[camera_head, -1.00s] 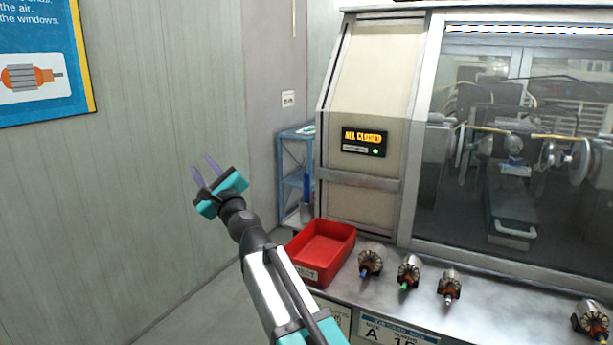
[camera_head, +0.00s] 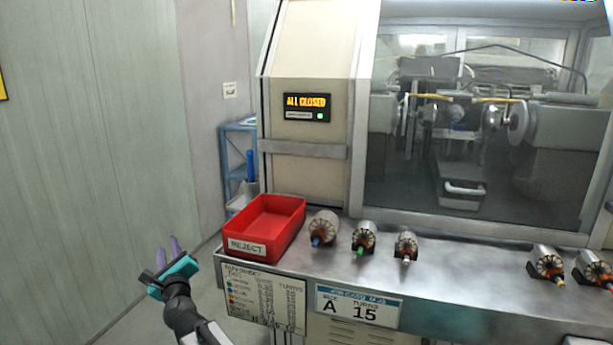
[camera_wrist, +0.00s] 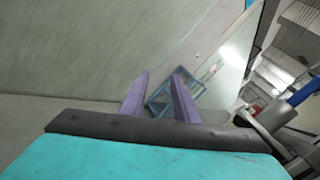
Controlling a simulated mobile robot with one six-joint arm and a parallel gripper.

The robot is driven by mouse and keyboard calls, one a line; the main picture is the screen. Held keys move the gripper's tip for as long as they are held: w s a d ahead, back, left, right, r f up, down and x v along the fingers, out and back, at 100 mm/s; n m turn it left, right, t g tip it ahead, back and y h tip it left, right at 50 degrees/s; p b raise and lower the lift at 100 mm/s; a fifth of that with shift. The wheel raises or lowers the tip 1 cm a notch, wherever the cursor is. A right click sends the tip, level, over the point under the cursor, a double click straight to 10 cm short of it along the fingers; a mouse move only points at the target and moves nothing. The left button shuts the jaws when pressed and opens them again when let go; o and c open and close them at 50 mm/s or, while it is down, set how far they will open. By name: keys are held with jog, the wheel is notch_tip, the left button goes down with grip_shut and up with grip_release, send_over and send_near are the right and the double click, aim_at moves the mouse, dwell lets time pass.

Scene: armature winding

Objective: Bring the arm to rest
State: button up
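My gripper (camera_head: 168,247) is at the lower left in the head view, in the air to the left of the bench and apart from it. Its two purple fingers stand apart with nothing between them. The wrist view also shows the fingers (camera_wrist: 160,95) spread and empty, pointing toward the wall and a blue shelf stand. The arm's teal and black wrist shows at the bottom of the head view; the rest of the arm is cut off by the frame's edge.
A red bin (camera_head: 290,238) labelled REJECT stands at the left end of the metal bench (camera_head: 440,265). The winding machine's panel (camera_head: 307,107) reads ALL CLOSED. A blue shelf stand (camera_head: 238,150) is behind the bin.

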jog(key=s+d+f+n+g+p, duration=0.1)
jog(key=d+f+n+g, duration=0.25)
jog(key=d+f, duration=0.45)
jog(key=s+d+f+n+g+h+p, duration=0.15)
jog(key=d+f+n, duration=0.3)
jog(key=f, duration=0.75)
jog(key=s+d+f+n+g+p, duration=0.1)
jog(key=d+f+n+g, duration=0.2)
jog(key=d+f+n, duration=0.5)
jog(key=s+d+f+n+g+h+p, duration=0.1)
jog(key=s+d+f+g+p, duration=0.15)
jog(key=s+d+f, duration=0.45)
jog(key=s+d+f+n+g+h+p, duration=0.1)
jog(key=s+d+f+g+h, duration=0.15)
jog(key=s+d+f, duration=0.55)
jog(key=s+d+f+n+g+h+p, duration=0.1)
jog(key=s+d+f+n+g, duration=0.1)
jog(key=s+d, duration=0.5)
jog(key=s+d+f+n+g+h+p, duration=0.1)
jog(key=s+d+g, duration=0.3)
jog(key=s, duration=0.6)
jog(key=s+d+f+n+g+h+p, duration=0.1)
jog(key=s+d+f+n+g, duration=0.1)
jog(key=s+d, duration=0.7)
notch_tip(320, 180, down, 2)
jog(key=shift+s+d+n+g+h, duration=0.15)
jog(key=shift+d+n+g+h, duration=0.25)
jog(key=shift+g, duration=0.1)
